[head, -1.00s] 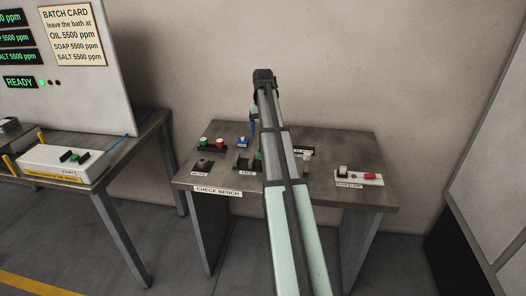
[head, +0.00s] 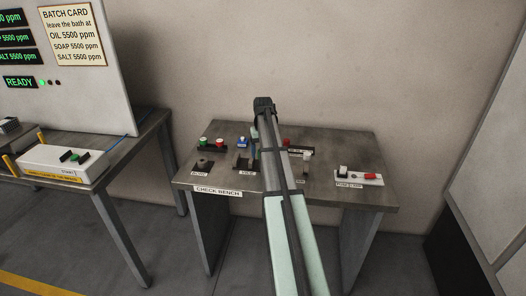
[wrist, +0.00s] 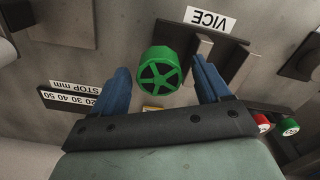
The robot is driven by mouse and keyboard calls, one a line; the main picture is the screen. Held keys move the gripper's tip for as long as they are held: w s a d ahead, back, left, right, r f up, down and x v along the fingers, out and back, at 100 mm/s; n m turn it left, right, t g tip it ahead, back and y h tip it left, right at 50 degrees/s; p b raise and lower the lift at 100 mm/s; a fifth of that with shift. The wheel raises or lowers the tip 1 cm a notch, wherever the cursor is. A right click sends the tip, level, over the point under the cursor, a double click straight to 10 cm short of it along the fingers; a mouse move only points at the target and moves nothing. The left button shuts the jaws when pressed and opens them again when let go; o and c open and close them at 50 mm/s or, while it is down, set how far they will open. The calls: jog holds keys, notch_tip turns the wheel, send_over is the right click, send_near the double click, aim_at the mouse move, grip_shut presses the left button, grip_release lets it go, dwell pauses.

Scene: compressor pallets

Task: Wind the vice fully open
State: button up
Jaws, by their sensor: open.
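The vice (wrist: 208,48) is a dark block with a VICE label in the wrist view. In the head view the vice (head: 241,163) stands at the front of the check bench, partly behind my arm. Its green spoked handwheel (wrist: 160,72) faces the wrist camera. My gripper (wrist: 163,84) is open, with one blue finger on each side of the wheel in the picture. Gaps show between the fingers and the wheel; I cannot tell how deep they reach. In the head view my gripper (head: 254,150) is small and mostly hidden.
A STOP mm scale (wrist: 70,100) lies to the left in the wrist view. Red (wrist: 262,121) and green (wrist: 289,127) round pieces are at lower right there. A white box with a red switch (head: 360,175) stands at the right of the check bench (head: 330,193).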

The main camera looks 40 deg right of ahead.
jog(key=c, duration=1)
jog(key=shift+c, duration=0.2)
jog(key=shift+n, duration=0.3)
jog(key=n, duration=0.6)
jog(key=shift+a, duration=0.1)
jog(key=n, duration=0.7)
jog(key=shift+a, duration=0.1)
jog(key=shift+s, duration=0.1)
